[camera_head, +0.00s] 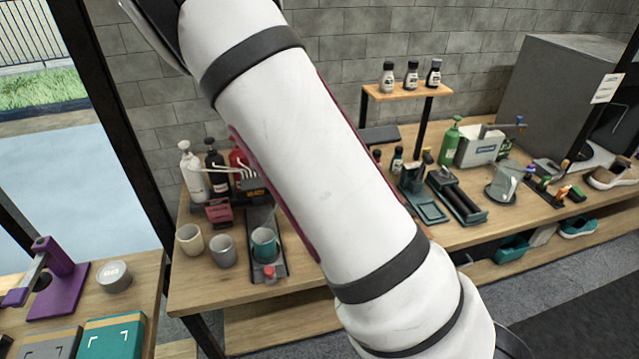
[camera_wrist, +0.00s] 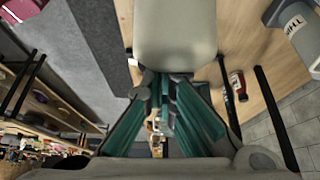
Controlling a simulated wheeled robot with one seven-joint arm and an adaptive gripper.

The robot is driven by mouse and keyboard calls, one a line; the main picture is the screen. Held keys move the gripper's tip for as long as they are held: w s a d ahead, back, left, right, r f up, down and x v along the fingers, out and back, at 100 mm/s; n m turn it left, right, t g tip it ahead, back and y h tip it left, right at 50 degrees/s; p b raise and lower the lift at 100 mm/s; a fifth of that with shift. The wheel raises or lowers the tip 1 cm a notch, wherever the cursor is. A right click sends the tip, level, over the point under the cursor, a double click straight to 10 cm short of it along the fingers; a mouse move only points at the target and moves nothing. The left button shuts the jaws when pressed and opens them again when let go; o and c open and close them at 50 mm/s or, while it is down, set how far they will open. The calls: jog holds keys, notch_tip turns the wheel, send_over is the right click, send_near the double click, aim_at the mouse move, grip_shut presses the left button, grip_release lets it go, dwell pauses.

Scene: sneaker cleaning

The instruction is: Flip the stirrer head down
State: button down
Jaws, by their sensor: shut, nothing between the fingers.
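A white boxy device (camera_head: 480,146) with a label stands on the right part of the long bench. A grey arm with a blue knob (camera_head: 520,121) sticks out near its top right, raised above a metal jug (camera_head: 503,183); it may be the stirrer head, but I cannot be sure. In the wrist view my gripper (camera_wrist: 168,80) shows teal fingers closing together, with nothing held. A large pale rounded block (camera_wrist: 176,35) lies just beyond the fingertips; I cannot tell what it is or whether they touch. My gripper is not visible in the head view.
My white arm crosses the head view and hides the bench middle. Several cups and bottles (camera_head: 192,170) stand at the bench's left end. A purple stand (camera_head: 62,268) is at far left. A bottle (camera_wrist: 238,84) lies near the gripper in the wrist view. Sneakers are at right.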

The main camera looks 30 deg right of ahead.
jog(key=shift+w+a+f+h, duration=0.1)
jog(key=shift+a+h, duration=0.3)
dwell(1.2)
notch_tip(320, 180, up, 12)
jog(key=shift+d+f+b, duration=0.2)
jog(key=shift+d+b, duration=0.25)
dwell(0.6)
